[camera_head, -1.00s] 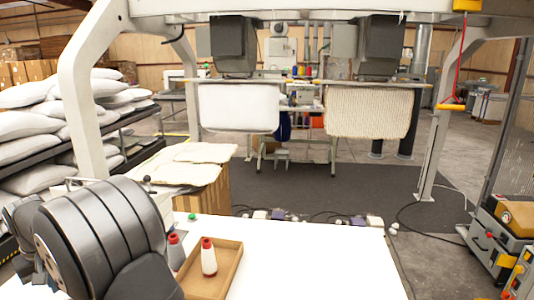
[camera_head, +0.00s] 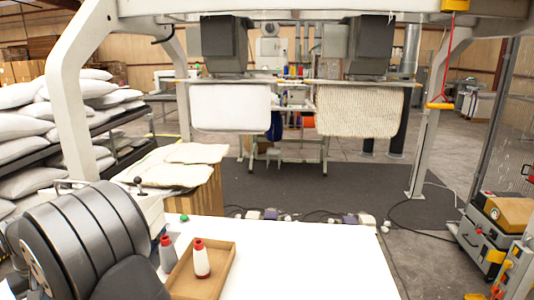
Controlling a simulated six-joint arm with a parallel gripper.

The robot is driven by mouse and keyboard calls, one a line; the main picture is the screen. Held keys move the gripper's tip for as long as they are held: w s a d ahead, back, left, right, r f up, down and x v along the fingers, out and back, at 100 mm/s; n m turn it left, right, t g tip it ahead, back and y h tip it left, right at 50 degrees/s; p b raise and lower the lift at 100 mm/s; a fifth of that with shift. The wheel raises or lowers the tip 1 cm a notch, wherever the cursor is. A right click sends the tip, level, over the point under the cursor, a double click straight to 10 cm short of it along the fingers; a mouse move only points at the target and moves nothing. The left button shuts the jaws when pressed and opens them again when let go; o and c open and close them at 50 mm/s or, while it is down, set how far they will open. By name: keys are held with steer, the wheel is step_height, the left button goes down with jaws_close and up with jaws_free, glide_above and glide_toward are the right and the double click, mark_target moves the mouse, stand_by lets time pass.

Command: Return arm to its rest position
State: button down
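My arm shows as a dark grey ribbed form at the lower left of the head view, over the left part of the white table (camera_head: 300,255). My gripper is not visible in this view. A white pillow cover (camera_head: 230,107) hangs from the left machine head at the back. A beige textured cover (camera_head: 358,110) hangs from the right one.
Folded covers lie on a box (camera_head: 170,170) at left. White pillows (camera_head: 75,150) fill the racks. The table's right side is clear.

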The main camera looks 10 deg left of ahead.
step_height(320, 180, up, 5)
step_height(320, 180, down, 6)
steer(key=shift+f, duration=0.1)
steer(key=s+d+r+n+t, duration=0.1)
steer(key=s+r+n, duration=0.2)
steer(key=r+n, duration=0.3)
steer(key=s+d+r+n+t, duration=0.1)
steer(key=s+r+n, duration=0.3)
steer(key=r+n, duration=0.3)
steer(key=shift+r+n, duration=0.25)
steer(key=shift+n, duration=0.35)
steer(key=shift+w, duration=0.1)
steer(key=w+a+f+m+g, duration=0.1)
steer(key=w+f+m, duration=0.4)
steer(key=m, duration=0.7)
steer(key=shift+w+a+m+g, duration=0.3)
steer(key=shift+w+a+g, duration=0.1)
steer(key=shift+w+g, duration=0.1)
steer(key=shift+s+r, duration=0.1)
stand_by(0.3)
